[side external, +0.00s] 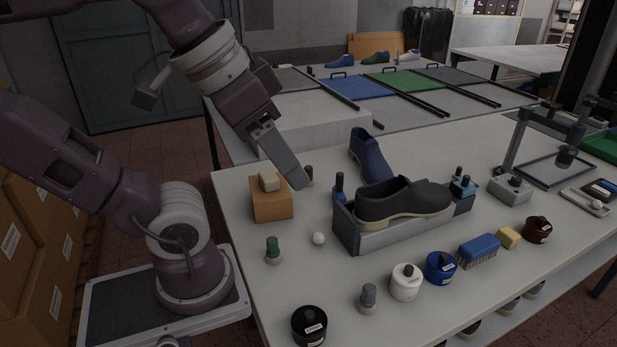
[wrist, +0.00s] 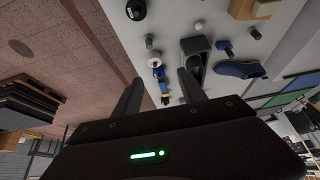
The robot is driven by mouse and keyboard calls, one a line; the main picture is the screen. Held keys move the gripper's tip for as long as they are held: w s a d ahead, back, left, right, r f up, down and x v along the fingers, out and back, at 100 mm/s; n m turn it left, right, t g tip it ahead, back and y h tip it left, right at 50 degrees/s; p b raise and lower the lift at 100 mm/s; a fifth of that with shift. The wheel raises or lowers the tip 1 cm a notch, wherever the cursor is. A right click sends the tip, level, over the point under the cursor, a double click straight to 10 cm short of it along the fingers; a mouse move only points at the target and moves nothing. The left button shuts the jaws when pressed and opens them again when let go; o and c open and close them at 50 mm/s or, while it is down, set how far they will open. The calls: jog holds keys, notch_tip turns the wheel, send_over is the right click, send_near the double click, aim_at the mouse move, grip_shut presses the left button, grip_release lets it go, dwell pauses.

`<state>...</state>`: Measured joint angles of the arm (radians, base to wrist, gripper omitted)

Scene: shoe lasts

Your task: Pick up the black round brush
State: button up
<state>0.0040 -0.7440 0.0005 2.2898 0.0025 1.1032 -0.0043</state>
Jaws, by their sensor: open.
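A small dark round brush (side external: 308,174) with an upright knob stands on the table, just right of my gripper's tip in the side view; its lower part is partly hidden. In the wrist view a dark brush (wrist: 256,33) lies at upper right, beside the wooden block. My gripper (side external: 297,182) points down above the table near the block, and its two fingers (wrist: 160,76) are apart and empty in the wrist view. A grey-topped brush (side external: 368,297) stands at the front, and a green one (side external: 273,250) stands left of a white ball.
A wooden block (side external: 271,205) with a beige piece on top stands close to my gripper. A dark shoe (side external: 403,202) in a grey holder, a blue shoe (side external: 369,157) and a blue brush (side external: 339,186) stand to its right. Several jars, including a black one (side external: 309,325), line the front.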

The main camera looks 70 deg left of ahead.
jog(key=w+a+r+n+t, duration=0.2)
jog(key=w, duration=0.6)
jog(key=w+a+r+n+t, duration=0.1)
jog(key=w+t, duration=0.1)
jog(key=w, duration=0.7)
jog(key=n+g+y, duration=0.5)
jog(key=n+y, duration=0.6)
jog(key=y, duration=0.2)
send_over(308, 166)
jog(key=s+d, duration=0.2)
jog(key=d, duration=0.2)
notch_tip(308, 166, down, 5)
jog(key=shift+m+t, duration=0.3)
jog(key=f, duration=2.5)
jog(key=shift+w+f, duration=0.1)
jog(key=shift+w, duration=0.15)
jog(key=shift+a+f, duration=0.15)
jog(key=shift+f, duration=0.15)
jog(key=x, duration=0.6)
jog(key=shift+w+a+f, duration=0.1)
jog(key=shift+w+a, duration=0.15)
jog(key=shift+a, duration=0.1)
grip_shut()
